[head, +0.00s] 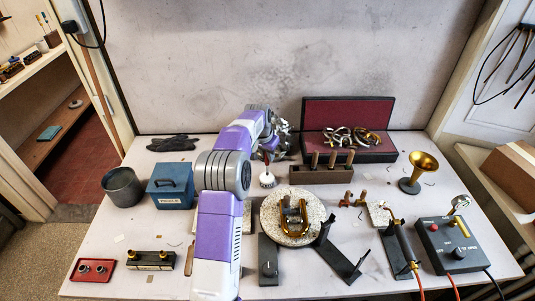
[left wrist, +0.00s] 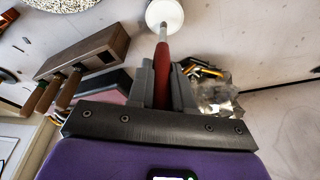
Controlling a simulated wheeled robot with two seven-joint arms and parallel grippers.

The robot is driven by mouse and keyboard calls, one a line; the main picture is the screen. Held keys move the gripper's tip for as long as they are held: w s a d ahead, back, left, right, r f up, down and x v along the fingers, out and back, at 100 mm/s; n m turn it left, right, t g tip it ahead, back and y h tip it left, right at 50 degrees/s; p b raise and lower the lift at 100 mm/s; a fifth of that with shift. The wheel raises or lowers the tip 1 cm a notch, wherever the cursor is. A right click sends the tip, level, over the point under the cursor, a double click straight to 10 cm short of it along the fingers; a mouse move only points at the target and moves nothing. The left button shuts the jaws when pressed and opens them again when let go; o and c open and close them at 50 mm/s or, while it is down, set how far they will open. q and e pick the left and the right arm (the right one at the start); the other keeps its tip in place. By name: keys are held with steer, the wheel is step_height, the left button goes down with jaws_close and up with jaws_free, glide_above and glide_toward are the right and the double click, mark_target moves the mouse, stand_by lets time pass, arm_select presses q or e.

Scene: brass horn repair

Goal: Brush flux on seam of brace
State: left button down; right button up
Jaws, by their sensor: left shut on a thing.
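My left gripper (head: 268,149) is shut on the red handle of a flux brush (left wrist: 162,62), which also shows in the head view (head: 267,157). The brush points down. Its metal end overlaps a small white flux jar (head: 267,181), also seen in the left wrist view (left wrist: 165,13); whether the tip is inside it I cannot tell. The U-shaped brass brace work (head: 303,230) lies on a round speckled soldering block (head: 272,223) at the table's middle, in front of the jar. Its seam is too small to make out. My right gripper is not in view.
A wooden tool block (head: 321,175) stands right of the jar, with a red-lined case (head: 345,113) behind it. A blue pickle box (head: 171,186) and grey pot (head: 123,187) stand left. A torch (head: 404,243) and control box (head: 449,243) are at right.

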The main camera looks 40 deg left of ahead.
arm_select(q)
steer(key=shift+f, duration=0.45)
stand_by(0.4)
steer(key=shift+f, duration=0.1)
stand_by(1.1)
steer(key=shift+r+p, duration=3.05)
steer(key=shift+r, duration=0.5)
